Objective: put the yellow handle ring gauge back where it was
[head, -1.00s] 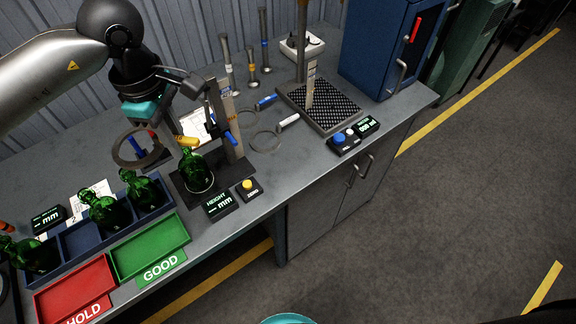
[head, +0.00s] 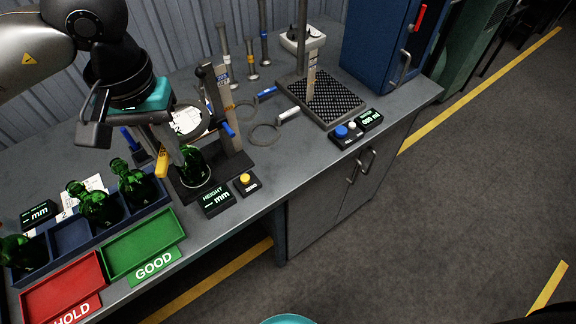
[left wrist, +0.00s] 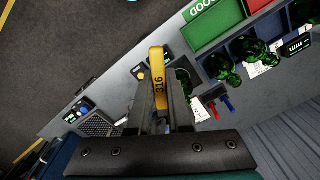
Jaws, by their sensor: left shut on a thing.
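My left gripper (head: 163,150) is shut on the yellow handle (head: 161,165) of the ring gauge, just left of the height stand. In the left wrist view the yellow handle (left wrist: 158,75), marked 316, sits between the fingers (left wrist: 158,88). A dark ring (head: 189,118) shows up and right of the handle, partly behind the arm; its join to the handle is hidden. The gauge appears held above the bench. A blue-handled ring gauge (head: 266,92) and a white-handled one (head: 288,113) lie on the bench to the right. My right gripper is not in view.
A green bottle (head: 194,167) stands on the height stand (head: 229,165), close to the gripper. Several bottles occupy the blue rack (head: 73,237) at left, behind the green tray (head: 143,246) and red tray (head: 62,290). Upright plug gauges (head: 250,62) stand at the back.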

